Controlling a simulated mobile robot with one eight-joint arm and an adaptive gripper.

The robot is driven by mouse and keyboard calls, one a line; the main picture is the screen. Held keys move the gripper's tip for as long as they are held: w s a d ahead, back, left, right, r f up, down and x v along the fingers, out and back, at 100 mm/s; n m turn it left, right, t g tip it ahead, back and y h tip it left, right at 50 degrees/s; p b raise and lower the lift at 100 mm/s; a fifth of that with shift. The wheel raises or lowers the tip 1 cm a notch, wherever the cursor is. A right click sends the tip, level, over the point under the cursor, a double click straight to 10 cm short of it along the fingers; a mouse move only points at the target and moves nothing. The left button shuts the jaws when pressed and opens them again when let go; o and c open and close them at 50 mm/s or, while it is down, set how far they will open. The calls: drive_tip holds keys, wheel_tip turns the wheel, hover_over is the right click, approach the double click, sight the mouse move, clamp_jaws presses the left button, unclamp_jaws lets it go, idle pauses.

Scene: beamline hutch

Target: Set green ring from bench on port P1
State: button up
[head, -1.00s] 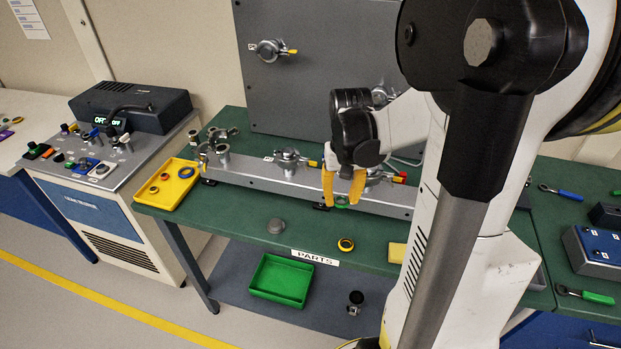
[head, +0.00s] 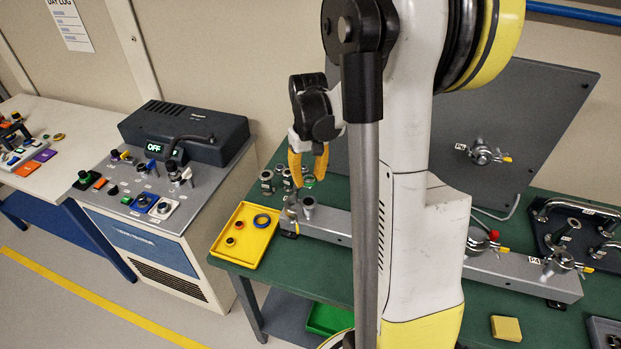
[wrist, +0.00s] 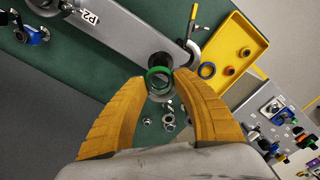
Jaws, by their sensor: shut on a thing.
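My gripper (head: 308,173) is shut on the green ring (wrist: 158,71), which sits between the two orange fingertips (wrist: 160,79). The ring also shows as a small green arc in the head view (head: 309,181). In the head view the fingers are over the left end of the grey rail (head: 338,226), above an upright port stub (head: 308,207), likely P1; its label is not readable. In the wrist view the dark stub (wrist: 159,59) lies right behind the ring, partly covered by it. Whether they touch cannot be told.
A yellow tray (head: 228,257) with a blue ring (head: 262,219) and small dark-orange rings stands left of the rail. Loose metal fittings (head: 267,182) stand behind the rail's end. An open clamp arm (wrist: 193,20) is beside the stub. A console (head: 150,200) reads OFF.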

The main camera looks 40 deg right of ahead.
sight(308, 201)
drive_tip(key=shift+w, duration=0.2)
drive_tip(key=shift+s+f+b, duration=0.15)
drive_tip(key=shift+f+b, duration=0.35)
drive_tip(key=shift+f, duration=0.1)
drive_tip(key=shift+f+b, duration=1.75)
drive_tip(key=shift+f, duration=1)
drive_tip(key=shift+f+b, duration=0.5)
drive_tip(key=shift+f, duration=0.05)
drive_tip(key=o, duration=0.9)
drive_tip(key=shift+c, duration=0.2)
